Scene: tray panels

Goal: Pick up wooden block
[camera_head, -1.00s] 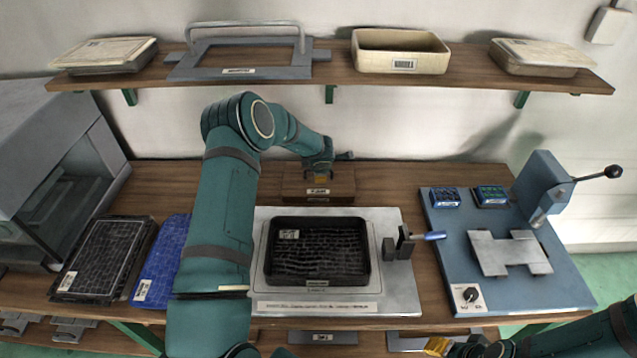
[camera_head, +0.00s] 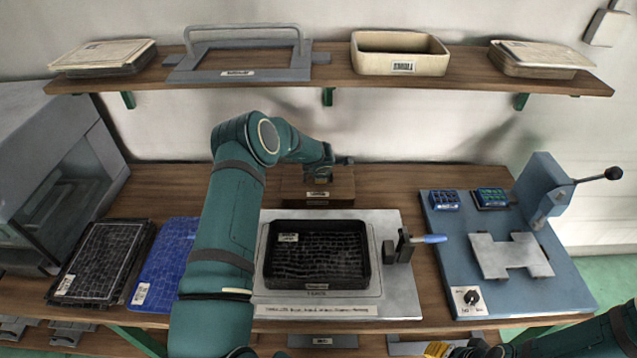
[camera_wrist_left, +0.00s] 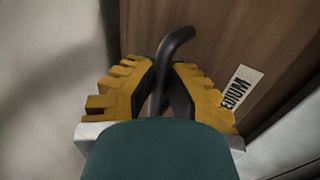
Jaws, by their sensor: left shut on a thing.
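The brown wooden block (camera_head: 297,187) with a white label stands at the back of the table, behind the black tray. In the left wrist view the block (camera_wrist_left: 200,35) fills the upper right, its label at the right. A dark curved handle (camera_wrist_left: 172,42) shows at the block. My left gripper (camera_head: 319,179) is over the block; its yellow fingers (camera_wrist_left: 167,85) are shut on the handle. I cannot tell whether the block is clear of the table. My right gripper (camera_head: 437,349) is at the bottom edge, mostly cut off, far from the block.
A black tray (camera_head: 317,284) sits on a metal fixture (camera_head: 397,290) with a blue-handled clamp (camera_head: 425,239). A blue press (camera_head: 520,285) stands right. A blue panel (camera_head: 160,270) and a dark panel (camera_head: 95,265) lie left. A shelf (camera_head: 335,77) overhangs behind.

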